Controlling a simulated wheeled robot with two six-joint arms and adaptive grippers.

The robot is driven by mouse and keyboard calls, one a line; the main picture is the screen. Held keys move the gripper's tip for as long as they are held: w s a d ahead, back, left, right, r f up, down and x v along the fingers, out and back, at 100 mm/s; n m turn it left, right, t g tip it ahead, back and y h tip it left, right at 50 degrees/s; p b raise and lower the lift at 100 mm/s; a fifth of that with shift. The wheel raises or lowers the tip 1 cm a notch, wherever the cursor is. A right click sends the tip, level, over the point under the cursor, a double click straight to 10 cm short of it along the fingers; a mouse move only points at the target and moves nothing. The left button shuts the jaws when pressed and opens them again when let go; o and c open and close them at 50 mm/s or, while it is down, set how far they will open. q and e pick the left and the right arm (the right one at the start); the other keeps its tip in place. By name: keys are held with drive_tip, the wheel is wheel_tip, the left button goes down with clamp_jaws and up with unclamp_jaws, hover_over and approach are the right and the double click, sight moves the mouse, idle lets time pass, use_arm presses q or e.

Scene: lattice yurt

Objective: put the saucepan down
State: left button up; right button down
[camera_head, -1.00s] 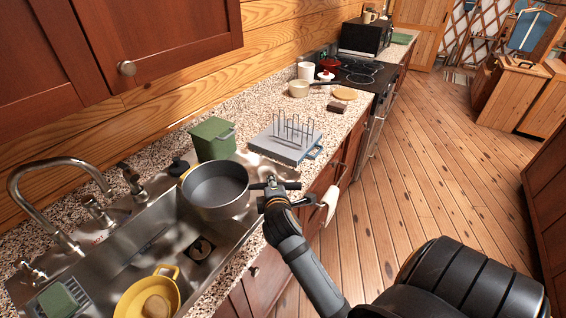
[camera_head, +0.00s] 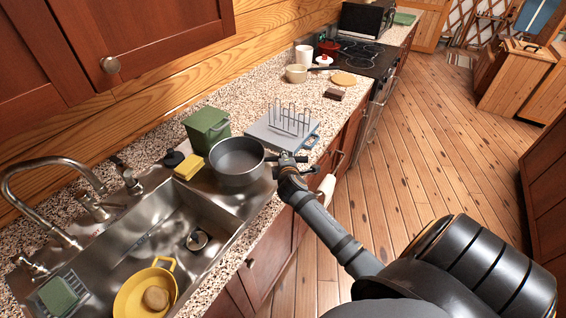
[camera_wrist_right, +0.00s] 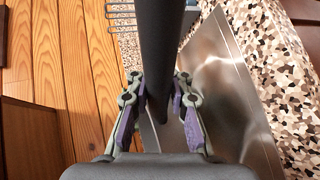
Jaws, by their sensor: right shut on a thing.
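The grey saucepan (camera_head: 237,162) is upright and looks empty, at the far end of the sink, over its steel ledge. I cannot tell whether its base touches the ledge or hangs just above. My right gripper (camera_head: 288,162) is shut on its handle, to the right of the pan. In the right wrist view the dark handle (camera_wrist_right: 157,50) runs between the two fingers of the gripper (camera_wrist_right: 158,98). The pan's bowl does not show there. My left gripper is not in view.
The steel sink (camera_head: 150,235) holds a yellow pan (camera_head: 135,295). A yellow sponge (camera_head: 188,167) and green bin (camera_head: 207,128) stand close to the saucepan. A rack on a grey board (camera_head: 283,130) lies beyond it. Counter beyond the board is partly clear.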

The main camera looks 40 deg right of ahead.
drive_tip(key=f, duration=0.1)
drive_tip(key=w+f, duration=0.1)
drive_tip(key=f, duration=0.1)
drive_tip(key=d+f, duration=0.1)
drive_tip(key=shift+w+d+f+p, duration=0.1)
drive_tip(key=shift+w+f+p, duration=0.15)
drive_tip(key=shift+p, duration=0.1)
drive_tip(key=shift+f, duration=0.25)
drive_tip(key=shift+s+f, duration=0.1)
drive_tip(key=shift+f, duration=0.1)
drive_tip(key=c, duration=1.2)
unclamp_jaws()
